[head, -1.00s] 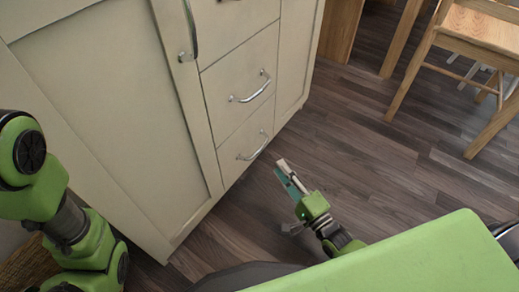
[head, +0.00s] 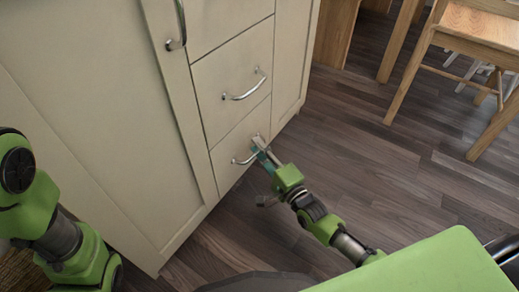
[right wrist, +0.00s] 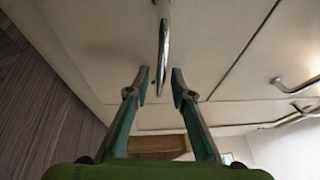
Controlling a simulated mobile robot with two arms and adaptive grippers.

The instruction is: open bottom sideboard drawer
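The bottom drawer (head: 226,171) of the cream sideboard is closed, with a curved metal handle (head: 243,159) on its front. My right gripper (head: 259,146) is at this handle in the head view and covers part of it. In the right wrist view its two fingers (right wrist: 160,84) are apart, with the handle (right wrist: 163,45) lined up with the gap between them, at or just beyond the tips. I cannot tell whether they touch it. My left arm shows at the left edge of the head view, but its gripper is out of view.
The middle drawer (head: 235,84) above and the large cabinet door (head: 105,120) at left are closed. A wooden chair (head: 470,45) stands at the upper right. The wooden floor (head: 375,160) between chair and sideboard is clear.

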